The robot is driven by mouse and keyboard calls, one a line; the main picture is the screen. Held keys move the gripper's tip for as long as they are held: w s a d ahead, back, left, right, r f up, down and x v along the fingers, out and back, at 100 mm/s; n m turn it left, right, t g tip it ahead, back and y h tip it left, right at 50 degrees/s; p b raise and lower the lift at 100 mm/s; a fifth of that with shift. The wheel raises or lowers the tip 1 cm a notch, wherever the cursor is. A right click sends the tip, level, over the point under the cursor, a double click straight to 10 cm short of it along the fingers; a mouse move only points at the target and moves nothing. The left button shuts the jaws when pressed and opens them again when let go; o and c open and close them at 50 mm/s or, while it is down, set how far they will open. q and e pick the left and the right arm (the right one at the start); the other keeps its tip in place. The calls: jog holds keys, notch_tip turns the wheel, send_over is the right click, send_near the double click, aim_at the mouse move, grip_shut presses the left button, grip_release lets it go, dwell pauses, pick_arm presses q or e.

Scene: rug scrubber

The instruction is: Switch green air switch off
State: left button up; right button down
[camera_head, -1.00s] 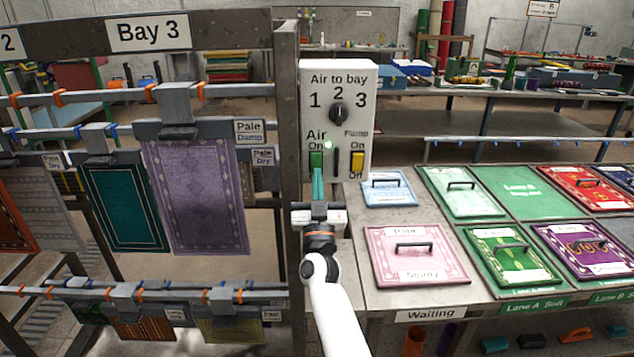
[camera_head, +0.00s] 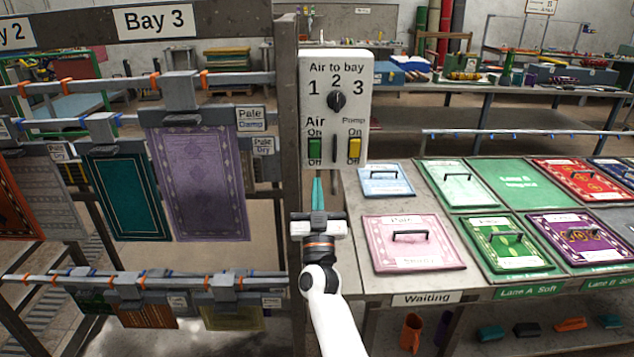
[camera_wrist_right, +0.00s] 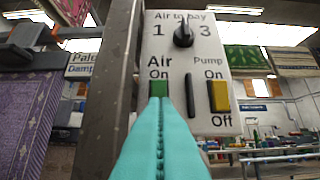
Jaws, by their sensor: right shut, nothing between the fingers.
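The green air switch (camera_head: 315,150) is on the left of a white control panel (camera_head: 349,78), between "On" above and "Off" below. It also shows in the right wrist view (camera_wrist_right: 158,89), where my fingers hide its lower part and the "Off" label. My right gripper (camera_head: 318,178) has its teal fingers closed together and empty. Its tips are just below the switch in the head view; I cannot tell whether they touch the panel. It also fills the lower middle of the wrist view (camera_wrist_right: 158,110). My left gripper is not in view.
A yellow pump switch (camera_head: 354,148) and a black selector knob (camera_head: 336,101) are on the same panel. A dark post (camera_head: 287,120) stands close on the left, with hanging rugs beyond. A table with flat rugs (camera_head: 414,240) is to the right.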

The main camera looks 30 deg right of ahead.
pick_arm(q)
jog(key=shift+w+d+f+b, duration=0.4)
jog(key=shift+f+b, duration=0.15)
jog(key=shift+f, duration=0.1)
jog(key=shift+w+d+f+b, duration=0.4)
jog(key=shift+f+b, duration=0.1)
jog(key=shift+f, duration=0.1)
pick_arm(e)
jog(key=s+a+f, duration=0.1)
jog(key=s+f, duration=0.2)
jog(key=f, duration=0.2)
jog(key=shift+a+f, duration=0.4)
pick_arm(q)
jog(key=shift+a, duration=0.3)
pick_arm(e)
jog(key=shift+s, duration=0.1)
